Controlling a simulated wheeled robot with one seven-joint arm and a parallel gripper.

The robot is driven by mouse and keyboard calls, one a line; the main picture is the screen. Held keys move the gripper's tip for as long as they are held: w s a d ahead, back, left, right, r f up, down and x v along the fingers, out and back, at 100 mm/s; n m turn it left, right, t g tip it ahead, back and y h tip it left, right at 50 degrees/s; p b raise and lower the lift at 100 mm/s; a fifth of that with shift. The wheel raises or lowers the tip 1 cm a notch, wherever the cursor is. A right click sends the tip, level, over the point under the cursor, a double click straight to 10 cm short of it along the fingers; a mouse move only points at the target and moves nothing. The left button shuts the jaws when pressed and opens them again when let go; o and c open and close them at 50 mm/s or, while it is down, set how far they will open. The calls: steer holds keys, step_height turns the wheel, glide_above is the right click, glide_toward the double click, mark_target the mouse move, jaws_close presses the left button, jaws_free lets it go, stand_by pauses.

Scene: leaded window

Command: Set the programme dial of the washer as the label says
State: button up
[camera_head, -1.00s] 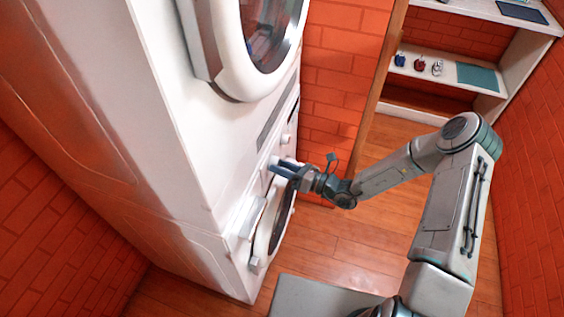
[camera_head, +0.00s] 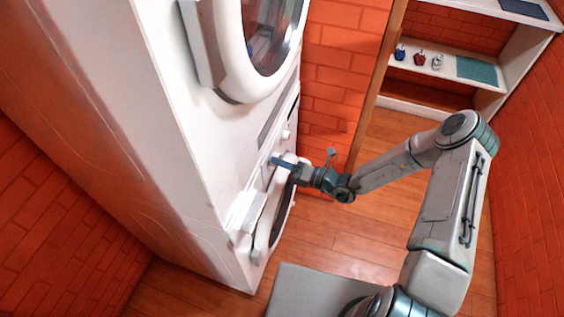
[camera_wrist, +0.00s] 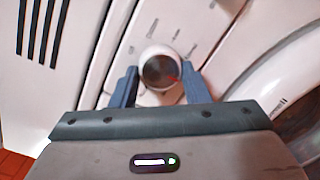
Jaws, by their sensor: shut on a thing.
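The washer (camera_head: 240,217) is the lower white machine of a stack, with a round door (camera_head: 279,212) on its front. Its programme dial (camera_wrist: 160,68) is a round knob with a dark face in the wrist view, on a white panel with small marks around it. My gripper (camera_wrist: 158,88) has its blue fingers on either side of the dial and is shut on it. In the head view my gripper (camera_head: 277,162) reaches the panel above the round door, and the dial is mostly hidden there. The marks are too small and blurred to read. I cannot make out the label.
A second machine's round door (camera_head: 270,45) is above. A small white knob (camera_head: 286,134) sits on the panel to the right of my gripper. Shelves (camera_head: 440,70) with small bottles stand at the back right.

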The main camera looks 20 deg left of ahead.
steer(key=o, duration=1)
steer(key=s+d, duration=0.1)
steer(key=d, duration=0.3)
steer(key=d+b, duration=0.1)
steer(key=d, duration=0.4)
steer(key=s+d+b, duration=0.1)
steer(key=d, duration=0.3)
steer(key=shift+s+d, duration=0.3)
steer(key=shift+s, duration=0.05)
